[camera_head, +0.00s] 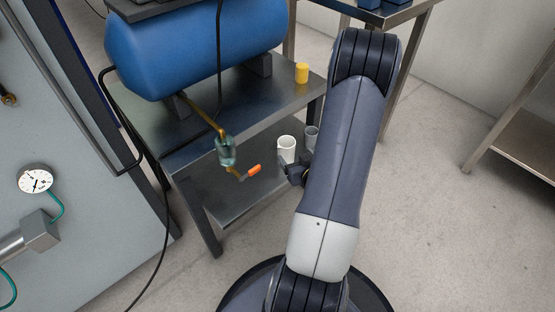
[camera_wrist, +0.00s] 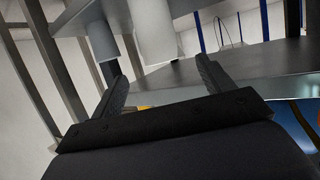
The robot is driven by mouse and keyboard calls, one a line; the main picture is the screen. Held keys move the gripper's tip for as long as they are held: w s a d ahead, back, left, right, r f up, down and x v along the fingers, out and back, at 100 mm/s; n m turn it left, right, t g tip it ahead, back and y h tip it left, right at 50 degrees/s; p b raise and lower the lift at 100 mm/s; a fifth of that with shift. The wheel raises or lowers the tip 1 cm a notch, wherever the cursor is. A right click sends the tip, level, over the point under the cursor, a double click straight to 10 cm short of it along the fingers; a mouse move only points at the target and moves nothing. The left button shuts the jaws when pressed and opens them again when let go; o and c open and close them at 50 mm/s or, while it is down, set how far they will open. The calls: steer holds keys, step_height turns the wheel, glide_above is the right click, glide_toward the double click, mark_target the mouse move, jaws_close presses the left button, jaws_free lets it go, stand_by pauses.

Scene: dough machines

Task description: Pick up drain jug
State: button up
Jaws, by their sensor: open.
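A white, open-topped vessel (camera_head: 287,150), which I take to be the drain jug, stands upright on the lower shelf of the steel stand. In the wrist view the scene appears upside down, and the white jug (camera_wrist: 153,28) shows ahead of the fingers, roughly between their lines. My gripper (camera_wrist: 160,70) is open with nothing between its fingers. In the head view my gripper (camera_head: 297,174) is near the front of the jug, partly hidden by my arm. I cannot tell the exact gap to the jug.
A grey cup (camera_head: 311,137) stands close to the jug's right. A valve with an orange handle (camera_head: 254,170) hangs to its left, below the blue tank (camera_head: 195,45). A yellow cup (camera_head: 302,73) stands on the upper shelf (camera_head: 262,100). The floor at right is clear.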

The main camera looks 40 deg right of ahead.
mark_target(284, 141)
steer(key=b+x, duration=0.2)
steer(key=x, duration=0.9)
steer(key=shift+r, duration=0.1)
steer(key=shift+c, duration=0.3)
steer(key=c, duration=1)
steer(key=shift+r, duration=0.1)
